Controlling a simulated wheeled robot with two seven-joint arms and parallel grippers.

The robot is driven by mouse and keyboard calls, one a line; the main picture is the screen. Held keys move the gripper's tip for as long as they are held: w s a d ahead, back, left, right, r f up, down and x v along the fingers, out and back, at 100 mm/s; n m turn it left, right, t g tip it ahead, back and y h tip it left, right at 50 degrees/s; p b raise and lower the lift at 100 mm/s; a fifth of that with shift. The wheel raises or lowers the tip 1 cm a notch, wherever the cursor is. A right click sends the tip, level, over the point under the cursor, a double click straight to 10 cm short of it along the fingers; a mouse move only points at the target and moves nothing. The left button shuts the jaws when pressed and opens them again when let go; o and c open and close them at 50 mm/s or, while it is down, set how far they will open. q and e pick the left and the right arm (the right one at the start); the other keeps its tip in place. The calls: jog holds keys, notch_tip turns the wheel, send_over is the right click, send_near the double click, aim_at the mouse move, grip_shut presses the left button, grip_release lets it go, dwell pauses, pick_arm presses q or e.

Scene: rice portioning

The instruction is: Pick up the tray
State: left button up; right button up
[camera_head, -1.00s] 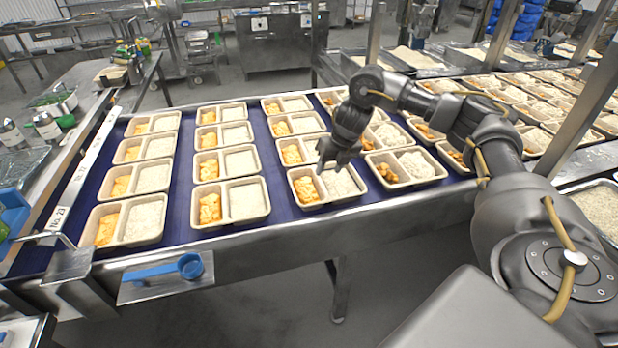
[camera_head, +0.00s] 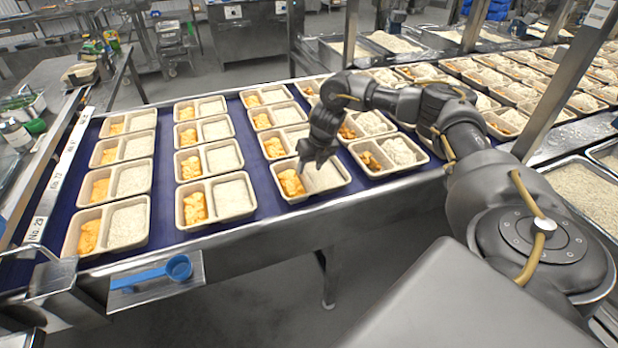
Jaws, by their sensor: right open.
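Several two-compartment trays with orange food on one side and white rice on the other lie in columns on the blue conveyor belt (camera_head: 262,213). The front tray of the third column (camera_head: 318,192) lies directly under my right gripper (camera_head: 311,165). My right gripper points down over this tray's divider area, with its fingers apart and nothing between them. I cannot tell whether the fingertips touch the tray. The gripper hides part of the tray's middle and back rim. My left gripper is not in view.
Another tray (camera_head: 388,155) lies close to the right, and one (camera_head: 216,200) lies to the left with a strip of bare belt between. A metal post (camera_head: 545,100) stands at right.

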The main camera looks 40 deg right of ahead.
aim_at(306, 174)
jog(key=p+x, duration=0.1)
jog(key=x, duration=0.3)
jog(key=shift+w+f, duration=0.1)
jog(key=shift+f, duration=0.05)
jog(key=shift+c, duration=0.5)
grip_shut()
